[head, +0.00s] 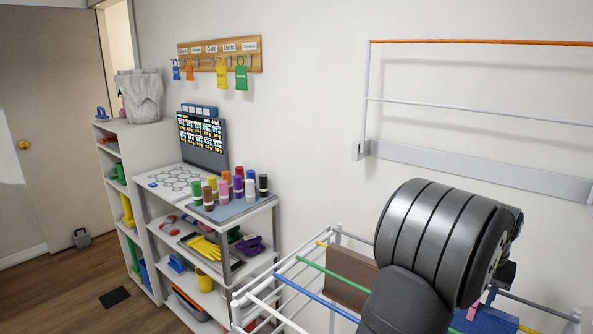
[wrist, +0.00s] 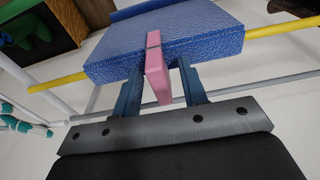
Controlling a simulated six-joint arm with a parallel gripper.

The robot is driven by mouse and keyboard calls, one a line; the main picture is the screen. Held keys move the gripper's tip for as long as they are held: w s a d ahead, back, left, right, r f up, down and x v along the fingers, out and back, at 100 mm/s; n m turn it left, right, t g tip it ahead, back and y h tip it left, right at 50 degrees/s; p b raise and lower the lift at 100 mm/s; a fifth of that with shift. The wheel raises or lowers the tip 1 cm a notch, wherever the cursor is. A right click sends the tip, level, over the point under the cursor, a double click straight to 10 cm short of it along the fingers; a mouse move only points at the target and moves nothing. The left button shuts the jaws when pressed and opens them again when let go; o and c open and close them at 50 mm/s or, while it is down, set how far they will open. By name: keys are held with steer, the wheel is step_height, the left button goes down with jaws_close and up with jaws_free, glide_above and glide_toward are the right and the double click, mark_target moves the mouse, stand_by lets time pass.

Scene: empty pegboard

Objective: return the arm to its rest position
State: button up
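My gripper (wrist: 159,68) is open in the wrist view, one blue-grey finger on each side of a pink clothes peg (wrist: 157,72). Gaps show between the peg and both fingers. The peg sits on the edge of a blue textured cloth (wrist: 205,35), which hangs over a yellow rod (wrist: 268,29). In the head view my dark arm fills the lower right and hides my gripper. Parts of the blue cloth (head: 487,320) and the pink peg (head: 472,312) show beside it.
A drying rack with coloured rods (head: 318,297) stands close around my arm, with a brown cloth (head: 352,276) on it. A wall rack (head: 480,103) is behind. Shelves with bottles (head: 230,187) stand to the left.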

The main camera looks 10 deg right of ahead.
steer(key=shift+r, duration=0.15)
step_height(320, 180, up, 17)
steer(key=s+a, duration=0.2)
steer(key=f, duration=0.5)
steer(key=w+d+f, duration=0.1)
steer(key=f, duration=0.5)
steer(key=w+d+f, duration=0.1)
steer(key=f, duration=0.5)
steer(key=shift+f, duration=0.15)
step_height(320, 180, up, 6)
steer(key=shift+r, duration=0.2)
step_height(320, 180, down, 6)
steer(key=shift+f, duration=0.1)
step_height(320, 180, up, 16)
steer(key=s+a, duration=0.1)
steer(key=shift+s+a+f, duration=0.15)
steer(key=shift+f, duration=0.1)
steer(key=shift+f, duration=0.1)
